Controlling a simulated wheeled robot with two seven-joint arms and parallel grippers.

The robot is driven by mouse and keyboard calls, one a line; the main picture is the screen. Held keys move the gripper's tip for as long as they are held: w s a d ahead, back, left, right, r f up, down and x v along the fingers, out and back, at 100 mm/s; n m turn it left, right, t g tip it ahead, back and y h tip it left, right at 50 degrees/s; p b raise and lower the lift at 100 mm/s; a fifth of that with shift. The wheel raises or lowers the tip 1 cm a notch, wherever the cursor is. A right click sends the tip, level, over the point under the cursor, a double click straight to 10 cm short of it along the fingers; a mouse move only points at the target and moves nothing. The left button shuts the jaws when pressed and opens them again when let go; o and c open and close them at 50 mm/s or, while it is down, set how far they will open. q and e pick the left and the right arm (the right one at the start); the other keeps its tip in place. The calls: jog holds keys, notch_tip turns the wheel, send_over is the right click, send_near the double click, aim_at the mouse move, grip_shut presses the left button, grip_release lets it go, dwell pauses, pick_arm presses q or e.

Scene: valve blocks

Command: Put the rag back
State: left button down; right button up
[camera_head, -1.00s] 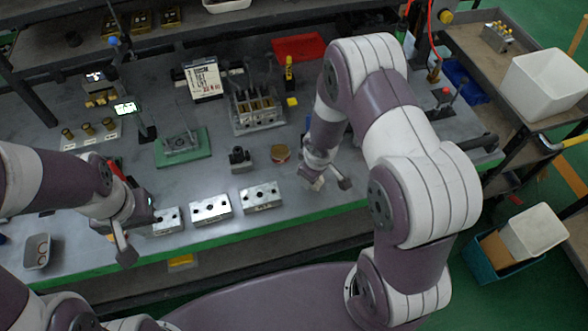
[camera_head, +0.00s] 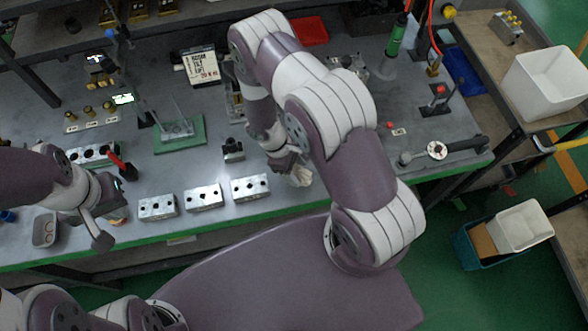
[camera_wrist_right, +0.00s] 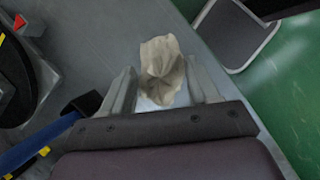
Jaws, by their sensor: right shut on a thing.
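The rag (camera_wrist_right: 161,70) is a crumpled beige cloth between the two fingers of my right gripper (camera_wrist_right: 162,92) in the right wrist view. The gripper is shut on it, and part of the cloth sticks out past the fingertips. In the head view the rag (camera_head: 301,177) shows as a small pale patch below my right gripper (camera_head: 290,168), near the front edge of the workbench (camera_head: 350,190). I cannot tell whether it touches the bench. My left gripper (camera_head: 112,220) is over the bench's front left. Its fingers are partly hidden, and I cannot tell whether it is open.
Several silver valve blocks (camera_head: 204,198) stand along the front edge between the grippers. A small dark fixture (camera_head: 233,149) and a green-based stand (camera_head: 180,135) are behind them. A grey dish (camera_head: 45,229) is at far left. A white bin (camera_head: 546,84) stands on the right-hand shelf.

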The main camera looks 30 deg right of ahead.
aim_at(295, 174)
jog(key=shift+w+f, duration=0.2)
jog(key=shift+f, duration=0.1)
notch_tip(295, 174, down, 3)
jog(key=shift+s+r+p, duration=0.1)
jog(key=shift+p, duration=0.5)
jog(key=shift+a+f, duration=0.1)
jog(key=shift+f, duration=0.4)
jog(key=o, duration=0.9)
jog(key=shift+o, duration=0.2)
